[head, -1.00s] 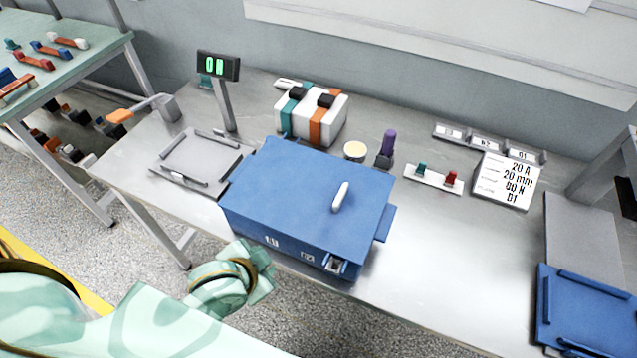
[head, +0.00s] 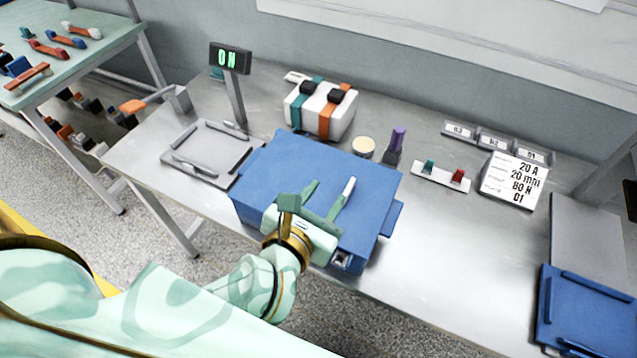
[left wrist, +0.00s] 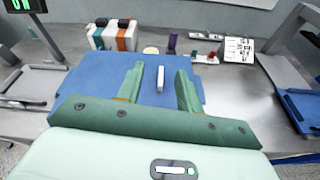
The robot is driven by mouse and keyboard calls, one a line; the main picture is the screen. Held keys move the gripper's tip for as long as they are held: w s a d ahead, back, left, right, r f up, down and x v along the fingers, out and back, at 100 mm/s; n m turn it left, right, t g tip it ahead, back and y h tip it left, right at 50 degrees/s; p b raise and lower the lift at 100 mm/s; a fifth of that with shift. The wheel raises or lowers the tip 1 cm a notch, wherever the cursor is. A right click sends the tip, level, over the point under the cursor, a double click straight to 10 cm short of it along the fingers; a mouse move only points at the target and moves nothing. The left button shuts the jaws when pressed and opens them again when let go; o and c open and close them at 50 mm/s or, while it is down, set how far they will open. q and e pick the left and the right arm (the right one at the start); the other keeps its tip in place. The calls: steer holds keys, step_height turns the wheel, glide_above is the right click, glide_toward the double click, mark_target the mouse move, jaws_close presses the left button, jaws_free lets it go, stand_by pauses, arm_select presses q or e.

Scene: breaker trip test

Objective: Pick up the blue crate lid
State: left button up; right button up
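The blue crate lid (head: 300,158) lies on the blue crate (head: 252,212), which stands at the front of the grey bench. A pale bar handle (head: 350,187) stands up from the lid. My left gripper (head: 333,188) is over the front part of the lid, open and empty, its green fingers pointing toward the back. In the left wrist view the handle (left wrist: 160,79) shows between the two spread fingers (left wrist: 160,70), apart from both. The gripper hides part of the lid's front. My right gripper is not in view.
A grey tray (head: 208,150) and an "ON" display (head: 230,58) stand left of the crate. Behind are a white case with coloured straps (head: 318,108), a round cream pot (head: 363,146) and a purple-topped item (head: 398,140). A blue panel (head: 588,308) lies at right.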

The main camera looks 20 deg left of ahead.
arm_select(q)
step_height(320, 180, down, 4)
steer(key=s+n+g, duration=0.2)
steer(key=b, duration=0.2)
glide_toward(348, 189)
steer(key=shift+g, duration=0.3)
steer(key=x, duration=0.4)
steer(key=shift+w+r, duration=0.2)
steer(key=shift+w, duration=0.1)
steer(key=b+x, duration=0.1)
steer(key=x, duration=0.4)
steer(key=shift+f, duration=0.2)
steer(key=shift+w+f, duration=0.15)
steer(key=shift+w, duration=0.25)
steer(key=shift+s, duration=0.1)
steer(key=shift+c, duration=0.3)
jaws_close()
